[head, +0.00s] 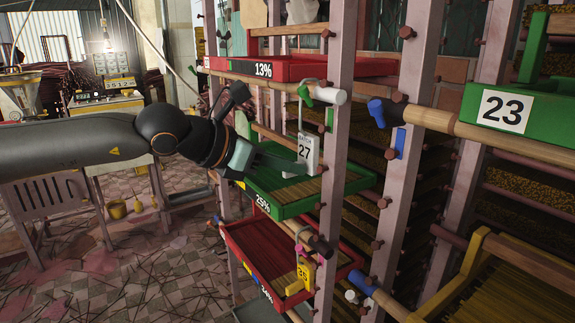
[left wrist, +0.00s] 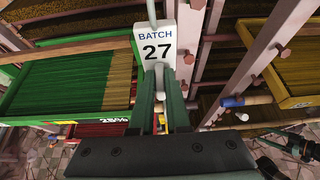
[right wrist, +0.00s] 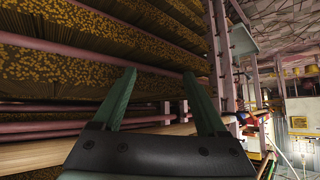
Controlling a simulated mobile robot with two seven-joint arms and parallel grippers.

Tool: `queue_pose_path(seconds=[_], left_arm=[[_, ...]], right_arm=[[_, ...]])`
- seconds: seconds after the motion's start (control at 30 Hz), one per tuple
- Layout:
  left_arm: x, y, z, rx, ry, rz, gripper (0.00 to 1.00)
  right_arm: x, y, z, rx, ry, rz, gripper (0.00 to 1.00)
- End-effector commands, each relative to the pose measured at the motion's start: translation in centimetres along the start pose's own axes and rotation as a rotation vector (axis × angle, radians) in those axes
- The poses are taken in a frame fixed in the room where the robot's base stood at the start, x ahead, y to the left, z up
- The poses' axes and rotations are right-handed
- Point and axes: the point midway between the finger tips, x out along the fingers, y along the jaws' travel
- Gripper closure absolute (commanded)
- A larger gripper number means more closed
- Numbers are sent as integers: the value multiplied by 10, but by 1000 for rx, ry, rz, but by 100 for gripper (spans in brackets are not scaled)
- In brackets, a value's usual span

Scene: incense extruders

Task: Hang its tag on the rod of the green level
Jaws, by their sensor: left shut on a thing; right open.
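A white tag (head: 308,152) marked "BATCH 27" is gripped at its lower part by my left gripper (head: 290,165). It also shows upright between the fingertips in the left wrist view (left wrist: 157,45). Its grey hook rises to a rod with a green collar (head: 305,95) and white end (head: 333,96). Whether the hook is around the rod or beside it, I cannot tell. The green tray (head: 284,210) marked "25%" lies below the tag; it also shows in the left wrist view (left wrist: 60,102). My right gripper (right wrist: 165,90) is open and empty, facing racks of incense.
A red tray (head: 285,66) marked "13%" is above, and another red tray (head: 270,265) below. A yellow tag (head: 302,272) hangs beside the lower red tray. Pink posts (head: 335,170) with pegs stand close to the tag. A green tray (head: 525,115) marked "23" is at right.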

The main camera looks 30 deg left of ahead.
Motion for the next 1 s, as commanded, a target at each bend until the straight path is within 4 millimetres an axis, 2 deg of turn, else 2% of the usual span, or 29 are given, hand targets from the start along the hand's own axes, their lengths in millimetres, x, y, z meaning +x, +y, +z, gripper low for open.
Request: queue_pose_path(seconds=[0.07,0.1,0.4,0.57,0.77,1.0], left_arm=[[0,0,0,1,-1,0,100],[0,0,0,0,-1,0,85],[0,0,0,0,0,0,51],[0,0,0,0,0,0,51],[0,0,0,0,1,0,31],[0,0,0,0,1,0,31]], right_arm=[[0,0,0,-2,-2,0,25],[0,1,1,-2,-2,0,25],[-1,1,5,-1,-11,1,25],[-1,0,8,0,-16,1,25],[-1,1,8,0,-17,2,25],[-1,1,8,0,-17,2,25]])
